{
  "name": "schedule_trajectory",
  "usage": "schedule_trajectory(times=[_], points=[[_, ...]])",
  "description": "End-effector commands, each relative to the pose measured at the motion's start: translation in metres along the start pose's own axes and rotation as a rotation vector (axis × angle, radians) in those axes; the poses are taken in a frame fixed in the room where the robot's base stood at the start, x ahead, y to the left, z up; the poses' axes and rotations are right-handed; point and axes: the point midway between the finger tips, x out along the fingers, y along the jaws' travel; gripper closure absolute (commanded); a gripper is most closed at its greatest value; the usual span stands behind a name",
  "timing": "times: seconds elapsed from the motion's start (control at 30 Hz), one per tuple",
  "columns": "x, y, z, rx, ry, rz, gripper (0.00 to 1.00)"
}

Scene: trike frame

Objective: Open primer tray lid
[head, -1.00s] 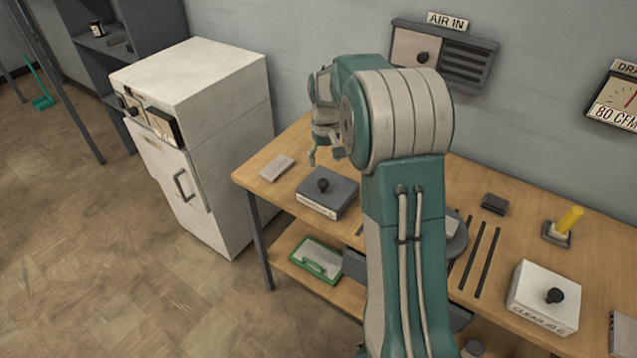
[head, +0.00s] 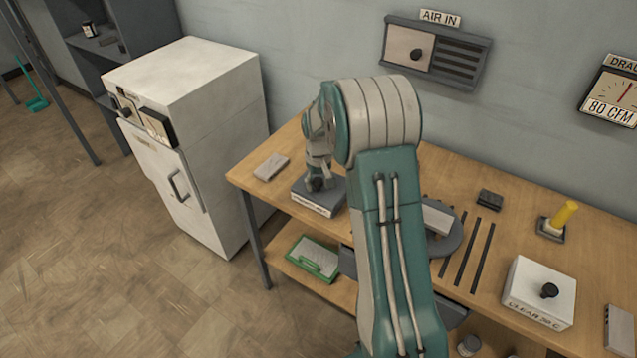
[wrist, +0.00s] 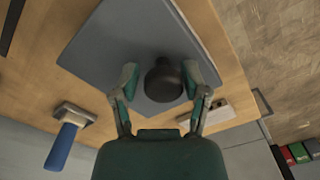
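The primer tray appears to be the low grey box (head: 316,209) on the left part of the bench; its front label is too small to read. Its flat grey lid (wrist: 115,45) lies closed, with a round black knob (wrist: 163,82) on top. My gripper (head: 318,176) is down at the knob, pointing downward. In the wrist view, my gripper (wrist: 160,78) has its two fingers apart, one on each side of the knob, with a visible gap on both sides. In the head view the gripper partly hides the lid and knob.
A pale block (head: 271,167) lies left of the box. A blue-handled tool (wrist: 62,143) shows in the wrist view. A white box with a knob (head: 539,291) and a yellow-handled tool (head: 562,218) stand to the right. A white cabinet (head: 188,150) stands beyond the bench's left end.

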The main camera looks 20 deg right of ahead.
Motion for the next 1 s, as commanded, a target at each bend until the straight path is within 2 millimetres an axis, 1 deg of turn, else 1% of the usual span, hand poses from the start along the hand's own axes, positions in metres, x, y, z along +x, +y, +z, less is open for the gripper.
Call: schedule_trajectory(times=[0.03,0.07,0.1,0.37,0.57,0.87,1.0], points=[[0.0,0.0,0.0,0.0,0.0,0.0,0.85],[0.0,0.0,0.0,0.0,0.0,0.0,0.98],[0.0,0.0,0.0,0.0,0.0,0.0,1.0],[0.0,0.0,0.0,0.001,-0.007,-0.008,1.0],[-0.005,0.002,-0.002,0.004,-0.041,-0.056,1.0],[-0.021,0.012,-0.007,0.003,-0.17,-0.233,1.0],[-0.033,0.021,-0.011,0.001,-0.162,-0.224,1.0]])
